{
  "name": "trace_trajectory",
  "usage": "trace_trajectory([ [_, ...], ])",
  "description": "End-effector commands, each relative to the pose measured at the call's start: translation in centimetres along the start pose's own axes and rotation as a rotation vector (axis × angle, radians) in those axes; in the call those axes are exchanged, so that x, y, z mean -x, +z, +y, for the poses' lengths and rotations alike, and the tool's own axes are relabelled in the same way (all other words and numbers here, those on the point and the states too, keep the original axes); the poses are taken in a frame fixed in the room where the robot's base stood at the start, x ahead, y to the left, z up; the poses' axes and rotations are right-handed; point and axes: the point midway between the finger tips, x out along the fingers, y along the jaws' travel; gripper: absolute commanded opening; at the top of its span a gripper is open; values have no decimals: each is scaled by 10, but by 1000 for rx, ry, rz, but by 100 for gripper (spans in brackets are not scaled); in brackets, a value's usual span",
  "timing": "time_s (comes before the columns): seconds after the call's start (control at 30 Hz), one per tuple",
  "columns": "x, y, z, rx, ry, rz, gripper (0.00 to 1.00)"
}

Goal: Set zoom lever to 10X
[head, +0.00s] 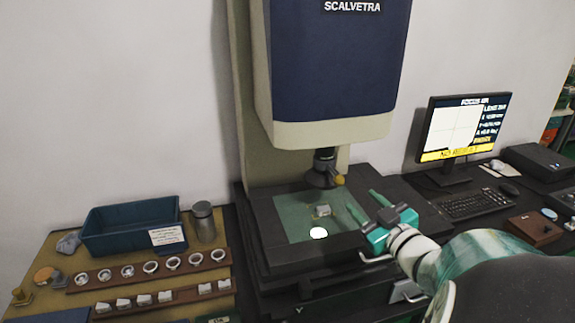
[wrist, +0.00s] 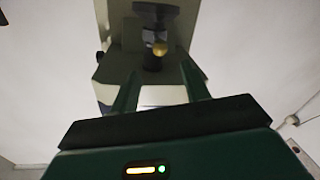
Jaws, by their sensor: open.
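The lens unit (head: 323,172) hangs under the blue and cream machine head. A small brass-coloured knob (head: 339,180) sticks out at its lower right, and looks like the zoom lever's end. In the wrist view the brass knob (wrist: 160,48) is ahead, below the dark lens housing (wrist: 156,15), seen between my finger lines. No zoom marking is legible. My gripper (head: 366,203) is open and empty, to the right of and lower than the knob in the head view, over the stage's right side. Its two green fingers show in the wrist view (wrist: 160,72), apart from the knob.
The stage (head: 290,213) holds a small metal part (head: 323,210) and a bright light spot (head: 318,233). A monitor (head: 465,128) and keyboard (head: 475,204) stand right. A blue bin (head: 130,222) and ring racks (head: 150,272) stand left.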

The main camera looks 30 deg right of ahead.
Motion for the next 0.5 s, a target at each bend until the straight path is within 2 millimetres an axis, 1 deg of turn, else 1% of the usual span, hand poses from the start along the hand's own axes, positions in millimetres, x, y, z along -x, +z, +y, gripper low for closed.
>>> trace_trajectory([
  [0.17,-29,1,1,-1,-4,-1,46],
  [0.5,-97,1,2,0,0,-2,46],
])
